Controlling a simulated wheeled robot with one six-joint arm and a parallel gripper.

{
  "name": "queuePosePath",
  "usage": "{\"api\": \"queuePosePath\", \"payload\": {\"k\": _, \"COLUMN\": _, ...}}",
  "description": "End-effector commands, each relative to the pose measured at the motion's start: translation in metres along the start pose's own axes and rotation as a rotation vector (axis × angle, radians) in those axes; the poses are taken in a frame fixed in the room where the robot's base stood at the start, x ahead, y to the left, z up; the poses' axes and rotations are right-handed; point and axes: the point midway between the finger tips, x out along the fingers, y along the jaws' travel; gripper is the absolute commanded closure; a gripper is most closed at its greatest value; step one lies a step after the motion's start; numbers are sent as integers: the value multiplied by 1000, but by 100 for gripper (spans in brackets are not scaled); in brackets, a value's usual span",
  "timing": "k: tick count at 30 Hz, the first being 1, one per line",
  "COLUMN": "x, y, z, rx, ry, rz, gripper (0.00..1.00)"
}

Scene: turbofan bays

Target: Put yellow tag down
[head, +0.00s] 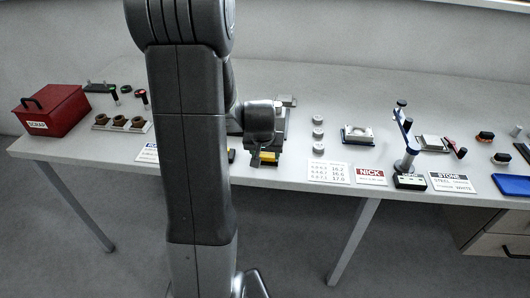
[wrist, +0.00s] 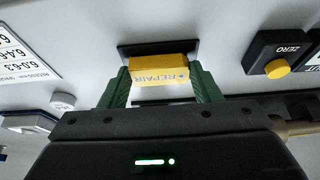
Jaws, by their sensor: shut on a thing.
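The yellow tag (wrist: 158,72), marked REPAIR, is between the green fingers of my gripper (wrist: 162,84) in the wrist view. My gripper is shut on it, with one finger on each side. Just past the tag is a dark flat piece (wrist: 195,46) on the light surface; I cannot tell whether the tag touches it. In the head view the yellow tag (head: 268,156) shows low at the bench's front edge, below my wrist. My arm hides part of the bench there.
A black box with a yellow ZERO button (wrist: 277,68) is right of the tag in the wrist view. In the head view, a white number card (head: 328,172) and a NICK card (head: 370,177) lie to the right. A red SCRAP box (head: 52,110) stands far left.

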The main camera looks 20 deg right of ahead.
Motion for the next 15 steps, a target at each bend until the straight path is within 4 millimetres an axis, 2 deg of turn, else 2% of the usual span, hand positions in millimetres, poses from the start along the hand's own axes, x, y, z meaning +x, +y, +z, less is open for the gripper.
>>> {"api": "queuePosePath", "payload": {"k": 5, "x": 4, "y": 0, "z": 1, "rx": 0, "ry": 0, "rz": 0, "gripper": 65}}
{"api": "queuePosePath", "payload": {"k": 6, "x": 4, "y": 0, "z": 1, "rx": 0, "ry": 0, "rz": 0, "gripper": 41}}
{"api": "queuePosePath", "payload": {"k": 9, "x": 2, "y": 0, "z": 1, "rx": 0, "ry": 0, "rz": 0, "gripper": 21}}
{"api": "queuePosePath", "payload": {"k": 15, "x": 2, "y": 0, "z": 1, "rx": 0, "ry": 0, "rz": 0, "gripper": 21}}
